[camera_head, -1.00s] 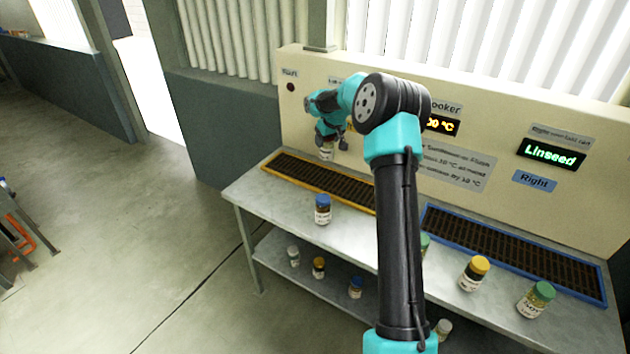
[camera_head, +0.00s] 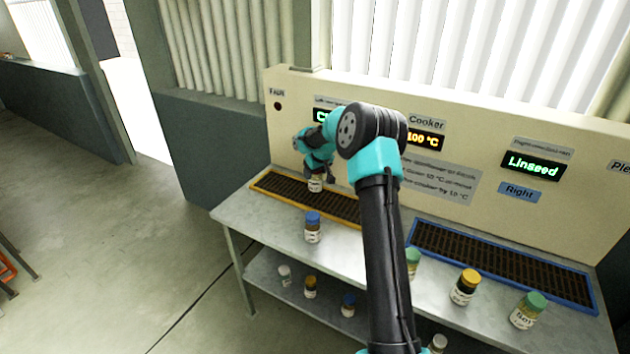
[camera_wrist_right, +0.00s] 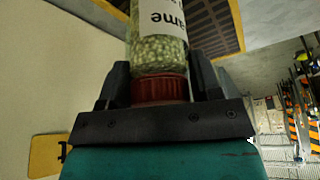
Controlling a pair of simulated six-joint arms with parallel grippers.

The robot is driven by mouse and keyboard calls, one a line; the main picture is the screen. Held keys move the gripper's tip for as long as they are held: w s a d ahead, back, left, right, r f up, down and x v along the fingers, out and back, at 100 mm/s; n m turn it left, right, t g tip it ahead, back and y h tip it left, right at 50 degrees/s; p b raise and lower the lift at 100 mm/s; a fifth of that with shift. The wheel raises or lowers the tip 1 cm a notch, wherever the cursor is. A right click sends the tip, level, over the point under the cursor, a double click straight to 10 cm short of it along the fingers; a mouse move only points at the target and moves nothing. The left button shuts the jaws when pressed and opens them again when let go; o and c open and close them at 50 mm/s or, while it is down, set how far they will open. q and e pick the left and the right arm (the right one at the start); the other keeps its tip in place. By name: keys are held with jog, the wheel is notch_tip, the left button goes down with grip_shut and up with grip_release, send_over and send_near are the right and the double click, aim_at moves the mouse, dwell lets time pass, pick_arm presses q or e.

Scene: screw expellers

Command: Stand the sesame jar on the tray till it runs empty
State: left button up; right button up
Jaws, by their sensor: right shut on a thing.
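My right gripper (camera_head: 317,175) is shut on the sesame jar (camera_head: 315,186). In the right wrist view the jar (camera_wrist_right: 160,50) is clear, full of pale seeds, with a red lid (camera_wrist_right: 160,88) between the fingers and a label ending in "ame". In the head view the jar is upright over the left, yellow-rimmed tray (camera_head: 275,191), a dark slotted grate. I cannot tell whether its base touches the grate. A second, blue-rimmed tray (camera_head: 500,262) lies to the right. My left gripper is not in view.
A blue-lidded jar (camera_head: 313,228) stands in front of the yellow-rimmed tray. A yellow-lidded jar (camera_head: 465,287) and a green-lidded jar (camera_head: 529,310) stand before the blue-rimmed one. Several jars are on the lower shelf. The panel behind shows "Linseed" (camera_head: 532,165) and "100 °C" (camera_head: 423,139).

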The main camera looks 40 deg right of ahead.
aim_at(315, 180)
jog(key=shift+f, duration=1.85)
jog(key=shift+f, duration=0.1)
jog(key=o, duration=1.1)
jog(key=v, duration=1.2)
jog(key=shift+w+a, duration=0.1)
